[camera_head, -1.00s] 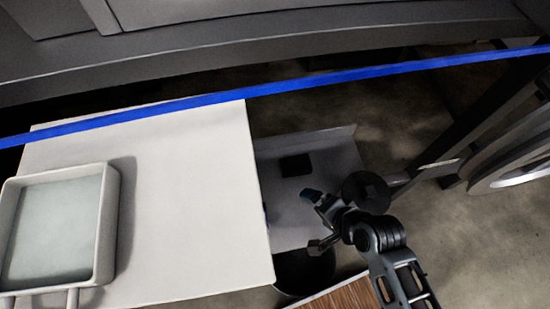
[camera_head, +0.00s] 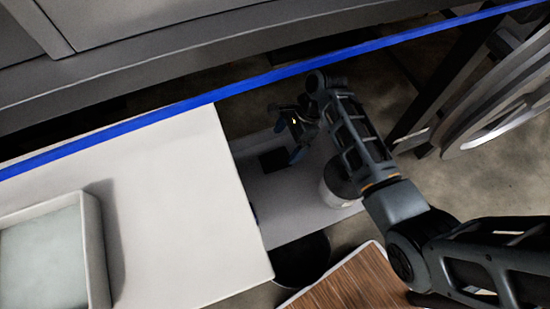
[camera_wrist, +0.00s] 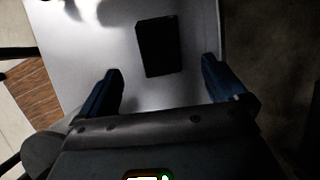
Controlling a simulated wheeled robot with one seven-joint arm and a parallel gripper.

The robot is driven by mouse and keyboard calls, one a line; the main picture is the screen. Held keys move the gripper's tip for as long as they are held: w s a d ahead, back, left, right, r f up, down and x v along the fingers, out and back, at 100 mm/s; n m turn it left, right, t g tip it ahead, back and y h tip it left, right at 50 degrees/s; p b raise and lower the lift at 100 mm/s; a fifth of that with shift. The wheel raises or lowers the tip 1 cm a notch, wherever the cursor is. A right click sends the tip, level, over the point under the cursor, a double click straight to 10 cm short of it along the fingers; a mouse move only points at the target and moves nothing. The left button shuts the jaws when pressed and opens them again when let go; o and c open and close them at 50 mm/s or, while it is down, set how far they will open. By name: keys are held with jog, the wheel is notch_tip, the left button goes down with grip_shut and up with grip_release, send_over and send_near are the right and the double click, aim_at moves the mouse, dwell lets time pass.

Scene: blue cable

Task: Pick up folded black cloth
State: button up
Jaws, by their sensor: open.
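The folded black cloth (camera_head: 274,160) is a small dark rectangle lying flat on a low grey-white shelf (camera_head: 290,210) in the head view. In the wrist view the cloth (camera_wrist: 157,46) lies ahead of my fingers, near the middle between them. My gripper (camera_head: 292,140) is above the shelf, at the upper right of the cloth in the head view. In the wrist view my gripper (camera_wrist: 160,88) has its two blue fingers spread wide with nothing between the tips. The cloth is apart from the fingers.
A white table (camera_head: 180,200) with a white tray (camera_head: 92,240) stands left, higher than the shelf. A blue cable (camera_head: 270,76) stretches across the scene. A pale round container (camera_head: 336,190) stands on the shelf's right. A dark bin (camera_head: 300,262) and wooden surface (camera_head: 350,282) are nearer.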

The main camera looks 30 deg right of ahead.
aim_at(276, 158)
jog(key=x, duration=0.7)
jog(key=shift+a+f, duration=0.2)
jog(key=shift+f, duration=0.05)
jog(key=c, duration=1.1)
jog(key=shift+r, duration=0.55)
notch_tip(276, 158, up, 3)
jog(key=shift+f, duration=0.2)
jog(key=s+d+r, duration=0.1)
jog(key=d+r, duration=0.1)
jog(key=d, duration=0.1)
jog(key=s+d+r, duration=0.1)
jog(key=d+r, duration=0.1)
jog(key=d, duration=0.2)
jog(key=s+d+r, duration=0.2)
jog(key=d+r, duration=0.1)
jog(key=d, duration=0.1)
jog(key=shift+r, duration=0.15)
